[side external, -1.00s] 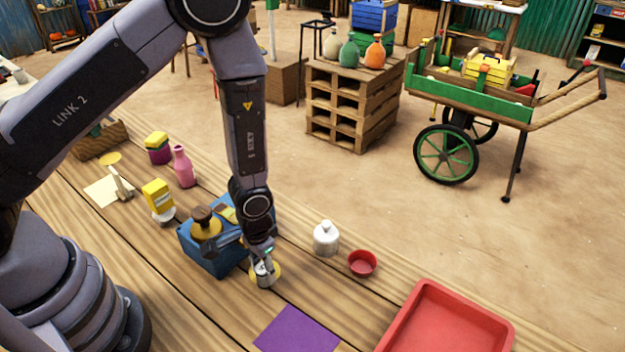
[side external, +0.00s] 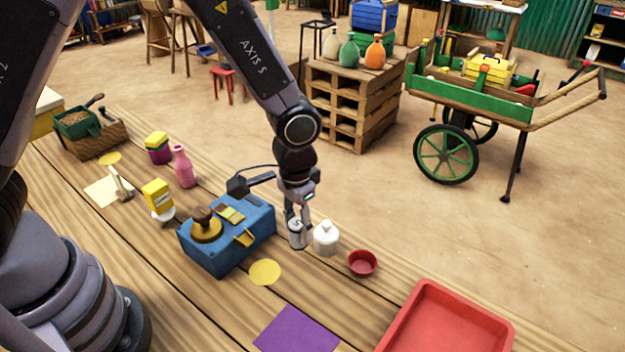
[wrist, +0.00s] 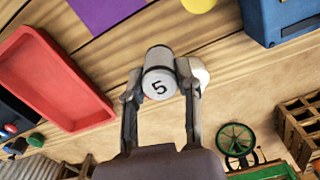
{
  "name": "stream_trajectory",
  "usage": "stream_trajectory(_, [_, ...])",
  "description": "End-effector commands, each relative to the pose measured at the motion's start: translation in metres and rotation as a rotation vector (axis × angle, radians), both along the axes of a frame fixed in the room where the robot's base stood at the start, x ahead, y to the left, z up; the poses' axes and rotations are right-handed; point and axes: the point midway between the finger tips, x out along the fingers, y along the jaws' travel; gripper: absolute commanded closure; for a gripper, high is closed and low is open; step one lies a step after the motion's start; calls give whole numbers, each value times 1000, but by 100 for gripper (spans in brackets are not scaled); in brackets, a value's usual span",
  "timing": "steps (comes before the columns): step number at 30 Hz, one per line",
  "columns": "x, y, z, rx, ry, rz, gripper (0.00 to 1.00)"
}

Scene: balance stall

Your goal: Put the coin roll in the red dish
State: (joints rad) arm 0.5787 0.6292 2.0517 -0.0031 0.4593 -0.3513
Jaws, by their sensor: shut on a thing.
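My gripper (side external: 297,218) is shut on a grey cylinder marked 5 (side external: 297,236), which I take to be the coin roll. In the wrist view the coin roll (wrist: 159,82) sits between both fingertips (wrist: 160,90), its marked end facing the camera. The small round red dish (side external: 362,264) stands empty on the table, right of the gripper and past the white jar. I cannot make out the dish in the wrist view. The gap under the coin roll is hard to judge.
A white lidded jar (side external: 326,240) stands between the coin roll and the dish, very close to the gripper. A blue box (side external: 225,250) is on the left. A yellow disc (side external: 265,272), purple sheet (side external: 296,330) and large red tray (side external: 430,310) lie nearer the camera.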

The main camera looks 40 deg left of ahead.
Motion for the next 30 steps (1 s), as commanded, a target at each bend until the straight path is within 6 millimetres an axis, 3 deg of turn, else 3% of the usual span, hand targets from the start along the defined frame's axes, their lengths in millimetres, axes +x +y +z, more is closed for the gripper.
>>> stream_trajectory(10, [71, -47, -39, 0, 0, -1, 100])
stream_trajectory(15, [93, -61, -73, 1, 2, -1, 100])
stream_trajectory(25, [111, -73, -98, 0, 1, -1, 100])
stream_trajectory(30, [111, -73, -123, 1, 2, -1, 100])
